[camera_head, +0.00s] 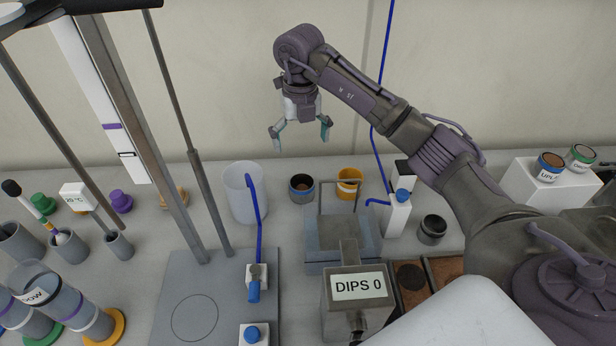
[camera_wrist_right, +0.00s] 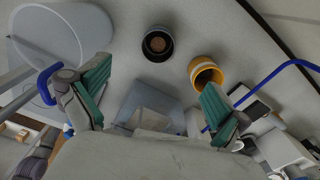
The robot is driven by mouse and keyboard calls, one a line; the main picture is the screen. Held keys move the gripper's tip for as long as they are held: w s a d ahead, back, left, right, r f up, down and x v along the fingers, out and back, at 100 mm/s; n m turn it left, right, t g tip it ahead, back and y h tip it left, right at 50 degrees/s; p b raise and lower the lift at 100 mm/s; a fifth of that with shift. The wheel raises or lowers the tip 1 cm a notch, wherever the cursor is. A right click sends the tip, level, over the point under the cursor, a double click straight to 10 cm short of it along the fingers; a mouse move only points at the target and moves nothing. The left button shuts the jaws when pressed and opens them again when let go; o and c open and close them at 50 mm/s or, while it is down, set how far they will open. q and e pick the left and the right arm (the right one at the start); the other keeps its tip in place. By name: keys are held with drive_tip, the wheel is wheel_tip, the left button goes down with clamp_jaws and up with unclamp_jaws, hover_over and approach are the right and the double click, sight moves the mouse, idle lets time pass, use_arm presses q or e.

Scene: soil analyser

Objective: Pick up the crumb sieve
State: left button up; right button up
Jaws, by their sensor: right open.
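No thing is labelled as the crumb sieve, and I cannot tell for sure which one it is. A dark round cup with brown crumbs (camera_head: 301,189) stands on the bench near the wall; it also shows in the right wrist view (camera_wrist_right: 158,43). An orange cup (camera_head: 349,183) with a pale band stands just right of it, and also shows in the wrist view (camera_wrist_right: 205,74). My right gripper (camera_head: 300,132) is open and empty, pointing down, well above the bench near these cups. Its two teal fingertips show in the wrist view (camera_wrist_right: 153,88). My left gripper is out of view.
A translucent beaker (camera_head: 243,192) stands left of the cups. A grey-blue box with a handle frame (camera_head: 343,243) and the DIPS 0 unit (camera_head: 357,302) stand in front. A dark cup (camera_head: 432,230) stands at right. Metal posts rise at left.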

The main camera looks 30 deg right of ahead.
approach(302, 183)
drive_tip(key=s+a, duration=0.2)
drive_tip(key=s, duration=0.1)
drive_tip(key=shift+d+f+p, duration=0.15)
drive_tip(key=shift+f+p, duration=0.2)
drive_tip(key=shift+f, duration=1.2)
drive_tip(key=shift+d+f+p, duration=0.1)
drive_tip(key=shift+f+p, duration=0.2)
drive_tip(key=shift+f, duration=1.25)
drive_tip(key=c, duration=1.5)
